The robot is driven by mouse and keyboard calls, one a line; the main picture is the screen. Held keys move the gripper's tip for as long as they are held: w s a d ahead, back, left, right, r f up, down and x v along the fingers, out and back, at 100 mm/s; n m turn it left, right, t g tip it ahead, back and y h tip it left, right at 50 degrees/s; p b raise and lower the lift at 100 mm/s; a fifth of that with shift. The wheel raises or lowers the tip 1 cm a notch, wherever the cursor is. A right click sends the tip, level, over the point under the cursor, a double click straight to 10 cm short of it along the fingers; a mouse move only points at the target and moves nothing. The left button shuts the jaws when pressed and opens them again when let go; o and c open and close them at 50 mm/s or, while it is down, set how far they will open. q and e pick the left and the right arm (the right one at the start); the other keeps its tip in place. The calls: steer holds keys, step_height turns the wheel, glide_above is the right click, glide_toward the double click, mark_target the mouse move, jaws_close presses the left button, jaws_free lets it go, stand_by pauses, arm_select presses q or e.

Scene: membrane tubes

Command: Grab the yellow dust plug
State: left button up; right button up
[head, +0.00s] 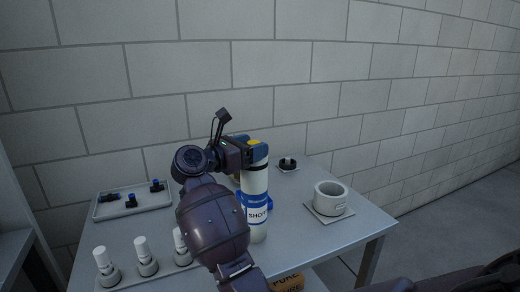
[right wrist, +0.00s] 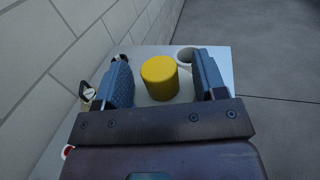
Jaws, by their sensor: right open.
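The yellow dust plug (right wrist: 160,78) is a short yellow cylinder. In the right wrist view it stands between the two blue finger pads of my right gripper (right wrist: 163,74), with a visible gap on each side. In the head view only a small yellow patch of the plug (head: 254,142) shows above the right gripper (head: 256,154). The gripper is open, at the top of an upright white tube (head: 256,205) with a blue-edged label reading "SHOR". The joint between plug and tube is hidden by the gripper. My left gripper is not in view.
A grey tray (head: 130,204) with several small black-and-blue fittings lies at the left. White-capped pieces (head: 142,250) stand in a row in front. A white ring (head: 330,197) on a square plate and a small dark fitting (head: 288,162) are at the right. A block wall stands behind.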

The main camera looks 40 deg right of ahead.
steer(key=shift+c, duration=0.3)
steer(key=c, duration=0.9)
steer(key=shift+c, duration=0.2)
